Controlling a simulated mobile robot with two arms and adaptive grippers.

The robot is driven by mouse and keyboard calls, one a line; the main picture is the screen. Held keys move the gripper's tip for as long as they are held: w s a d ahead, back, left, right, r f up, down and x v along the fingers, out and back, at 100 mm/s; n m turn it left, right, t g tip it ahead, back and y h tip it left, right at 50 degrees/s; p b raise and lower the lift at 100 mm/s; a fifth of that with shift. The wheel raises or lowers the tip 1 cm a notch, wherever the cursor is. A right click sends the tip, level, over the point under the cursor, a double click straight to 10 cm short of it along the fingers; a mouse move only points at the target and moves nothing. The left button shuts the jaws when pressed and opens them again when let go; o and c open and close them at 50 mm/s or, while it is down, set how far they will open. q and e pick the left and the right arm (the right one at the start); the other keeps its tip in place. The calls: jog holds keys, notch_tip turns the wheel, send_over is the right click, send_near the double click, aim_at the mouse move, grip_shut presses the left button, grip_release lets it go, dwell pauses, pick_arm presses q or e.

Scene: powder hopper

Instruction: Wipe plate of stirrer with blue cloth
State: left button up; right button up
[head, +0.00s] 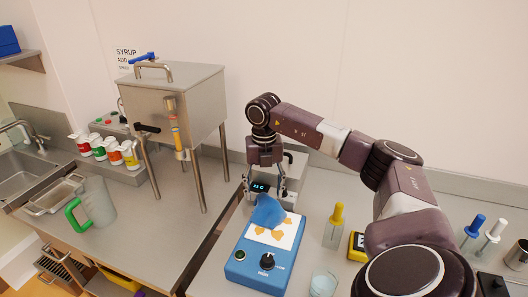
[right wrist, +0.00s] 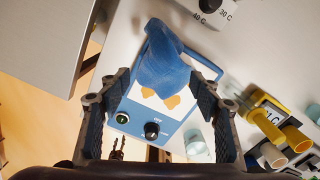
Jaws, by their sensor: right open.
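The stirrer (head: 258,270) is a blue box with a white top plate (head: 288,235), a black knob and a green button, on the right-hand counter. Yellow-orange stains (head: 277,235) mark the plate; they also show in the right wrist view (right wrist: 172,102). The blue cloth (head: 268,214) sits bunched over the rear part of the plate, its top peaked. My right gripper (head: 265,190) points down just above the cloth. It is open, and in the right wrist view the cloth (right wrist: 165,62) shows between its spread fingers. I cannot tell whether a finger touches it. My left gripper is out of view.
A device with a lit display (head: 260,187) stands behind the stirrer. A yellow-capped bottle (head: 334,226), a yellow meter (head: 356,246) and a clear beaker (head: 323,283) are to the right.

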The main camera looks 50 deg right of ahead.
jog(key=shift+c, duration=1.1)
jog(key=c, duration=1.3)
grip_shut()
jog(key=shift+f, duration=0.1)
